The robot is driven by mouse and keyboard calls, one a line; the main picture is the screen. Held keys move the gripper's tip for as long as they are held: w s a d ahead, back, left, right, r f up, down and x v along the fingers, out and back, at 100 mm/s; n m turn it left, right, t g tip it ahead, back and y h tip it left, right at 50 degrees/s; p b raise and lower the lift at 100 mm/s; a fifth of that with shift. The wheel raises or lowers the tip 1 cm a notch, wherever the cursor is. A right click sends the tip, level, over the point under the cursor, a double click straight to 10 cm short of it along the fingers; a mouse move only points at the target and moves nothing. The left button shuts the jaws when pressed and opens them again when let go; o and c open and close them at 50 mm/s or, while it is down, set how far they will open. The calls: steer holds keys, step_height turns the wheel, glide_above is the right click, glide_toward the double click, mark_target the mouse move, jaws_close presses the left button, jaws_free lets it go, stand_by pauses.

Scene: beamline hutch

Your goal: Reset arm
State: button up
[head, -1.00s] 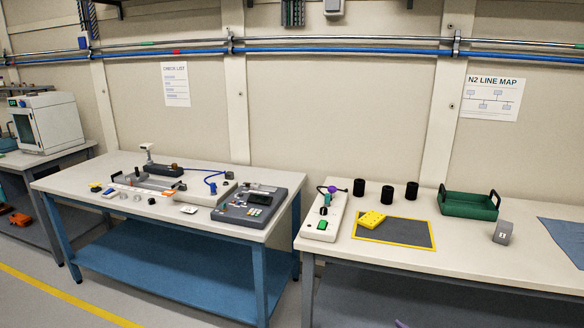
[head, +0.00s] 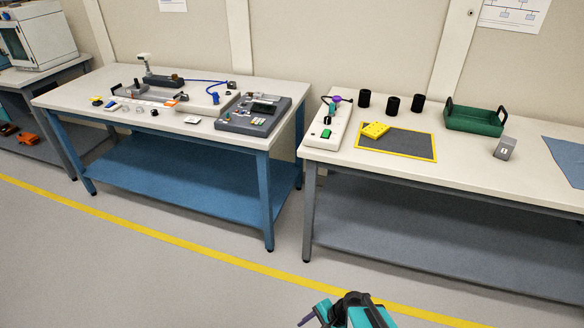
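My gripper (head: 345,312) shows at the bottom edge of the head view, teal and black, low over the floor in front of the right bench. Only its top part is in the picture. Its fingertips cannot be made out clearly, so I cannot tell whether it is open or shut. It is apart from both benches and I see nothing held in it.
The right bench (head: 465,172) carries a yellow-edged mat (head: 405,146), black cylinders, a green tray (head: 474,122) and a grey block (head: 505,148). The floor (head: 150,270) in front is clear.

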steer(key=s+d+f+n+g+h, duration=0.2)
steer(key=s+d+n+g+h, duration=0.3)
steer(key=s+d+n, duration=0.5)
steer(key=shift+s+d+n+h, duration=0.3)
steer(key=shift+s+n+h, duration=0.15)
steer(key=shift+s, duration=0.7)
